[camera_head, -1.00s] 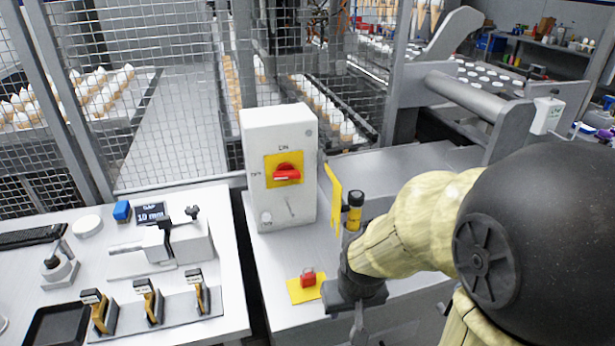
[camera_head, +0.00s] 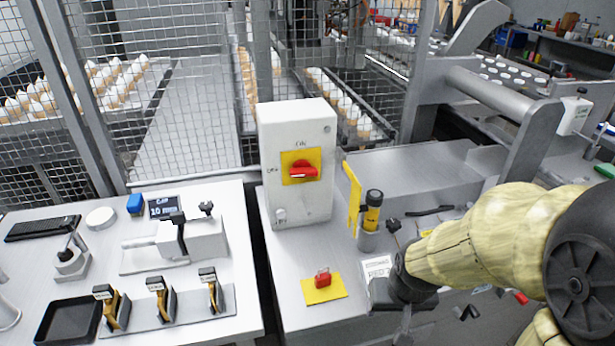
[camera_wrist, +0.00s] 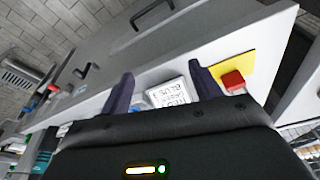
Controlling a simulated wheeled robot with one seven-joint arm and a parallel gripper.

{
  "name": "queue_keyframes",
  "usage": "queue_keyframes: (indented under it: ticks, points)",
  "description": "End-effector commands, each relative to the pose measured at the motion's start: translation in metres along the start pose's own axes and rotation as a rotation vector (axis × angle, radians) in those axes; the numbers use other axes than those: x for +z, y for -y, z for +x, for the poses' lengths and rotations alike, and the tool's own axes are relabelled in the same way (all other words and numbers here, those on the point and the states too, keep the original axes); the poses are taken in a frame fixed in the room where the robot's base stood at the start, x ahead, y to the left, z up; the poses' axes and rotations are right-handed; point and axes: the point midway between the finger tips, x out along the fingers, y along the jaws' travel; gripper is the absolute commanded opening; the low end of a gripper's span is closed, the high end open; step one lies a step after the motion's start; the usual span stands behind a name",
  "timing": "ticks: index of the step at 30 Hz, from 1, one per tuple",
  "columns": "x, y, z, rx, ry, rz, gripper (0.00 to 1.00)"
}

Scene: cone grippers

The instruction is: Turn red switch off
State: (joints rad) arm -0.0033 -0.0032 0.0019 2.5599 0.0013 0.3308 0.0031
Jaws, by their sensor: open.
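The red switch (camera_head: 303,171) is a rotary handle on a yellow plate, on the front of a white box (camera_head: 298,205) standing on the grey bench. Its handle lies roughly sideways, slightly tilted, between the ON mark above and the mark at left. My gripper (camera_head: 402,325) is low at the bench's front edge, right of and below the box, apart from the switch. In the wrist view my gripper (camera_wrist: 160,84) has its two dark fingers spread with nothing held between them. The switch is not in the wrist view.
A yellow tag (camera_head: 352,195) and a yellow-black cylinder (camera_head: 372,212) stand right of the box. A mesh fence (camera_head: 200,90) is behind.

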Motion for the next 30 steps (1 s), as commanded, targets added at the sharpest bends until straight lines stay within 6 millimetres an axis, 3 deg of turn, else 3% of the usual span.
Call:
queue_keyframes:
  ticks: [1,3,8,11,15,19,24,30]
  points:
    - [-0.004,0.003,0.005,-0.003,-0.029,-0.003,0.74]
    - [-0.015,0.010,0.009,-0.011,-0.098,-0.009,0.85]
    - [-0.055,0.035,0.015,-0.054,-0.364,-0.020,0.85]
    - [-0.083,0.056,0.007,-0.102,-0.568,-0.024,0.85]
    - [-0.111,0.087,-0.019,-0.191,-0.852,-0.023,0.85]
    - [-0.123,0.112,-0.051,-0.285,-1.085,-0.017,0.85]
    - [-0.126,0.127,-0.083,-0.363,-1.252,-0.006,0.85]
    - [-0.127,0.129,-0.091,-0.375,-1.277,-0.004,0.85]
